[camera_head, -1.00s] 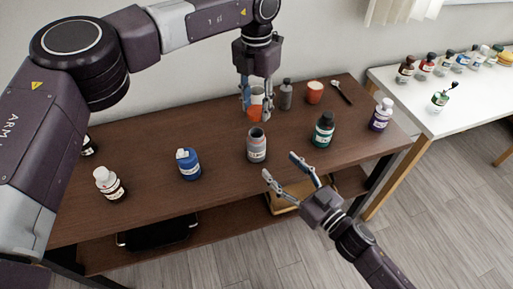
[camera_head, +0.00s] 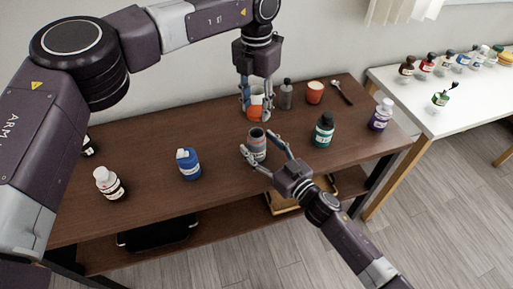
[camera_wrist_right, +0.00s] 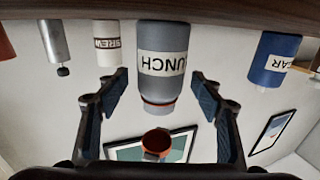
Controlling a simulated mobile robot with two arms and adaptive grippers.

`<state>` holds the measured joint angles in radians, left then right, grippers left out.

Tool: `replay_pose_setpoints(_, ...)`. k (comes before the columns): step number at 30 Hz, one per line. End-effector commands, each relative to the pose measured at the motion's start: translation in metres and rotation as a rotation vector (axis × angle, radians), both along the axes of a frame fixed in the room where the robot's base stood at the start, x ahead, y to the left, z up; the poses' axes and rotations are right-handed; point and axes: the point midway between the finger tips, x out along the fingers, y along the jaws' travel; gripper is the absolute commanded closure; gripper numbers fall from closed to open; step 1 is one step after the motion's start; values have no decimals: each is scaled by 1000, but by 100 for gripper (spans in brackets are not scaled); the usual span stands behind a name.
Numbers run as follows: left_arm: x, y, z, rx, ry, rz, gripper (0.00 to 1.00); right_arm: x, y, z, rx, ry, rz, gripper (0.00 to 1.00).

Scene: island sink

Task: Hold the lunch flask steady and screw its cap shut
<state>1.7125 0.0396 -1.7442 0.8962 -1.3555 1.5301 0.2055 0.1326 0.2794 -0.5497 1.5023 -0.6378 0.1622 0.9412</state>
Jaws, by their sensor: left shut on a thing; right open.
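The grey lunch flask (camera_head: 257,145) stands upright on the brown table, its mouth uncovered. In the right wrist view, which is upside down, the flask (camera_wrist_right: 162,65) shows a white label reading "UNCH" and an orange ring near its mouth. My left gripper (camera_head: 257,110) is shut on the orange cap (camera_head: 254,115), behind and above the flask. The cap also shows in the right wrist view (camera_wrist_right: 157,142), its dark hollow side visible. My right gripper (camera_head: 256,146) is open, its fingers on either side of the flask with gaps between.
A blue bottle (camera_head: 188,165) and a white-capped bottle (camera_head: 110,185) stand to the left. A green bottle (camera_head: 323,131) and a purple one (camera_head: 379,116) stand to the right.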

Motion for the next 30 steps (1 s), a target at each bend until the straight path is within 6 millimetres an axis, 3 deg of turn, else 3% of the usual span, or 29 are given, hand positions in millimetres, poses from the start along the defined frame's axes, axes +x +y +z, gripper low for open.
replay_pose_setpoints(5,0,0,0,0,0,0,74,10,8,1,1,-1,1,39)
replay_pose_setpoints(14,0,0,0,0,0,0,74,11,9,0,0,0,1,39)
replay_pose_setpoints(30,0,0,0,0,0,0,74,11,8,0,0,0,0,96)
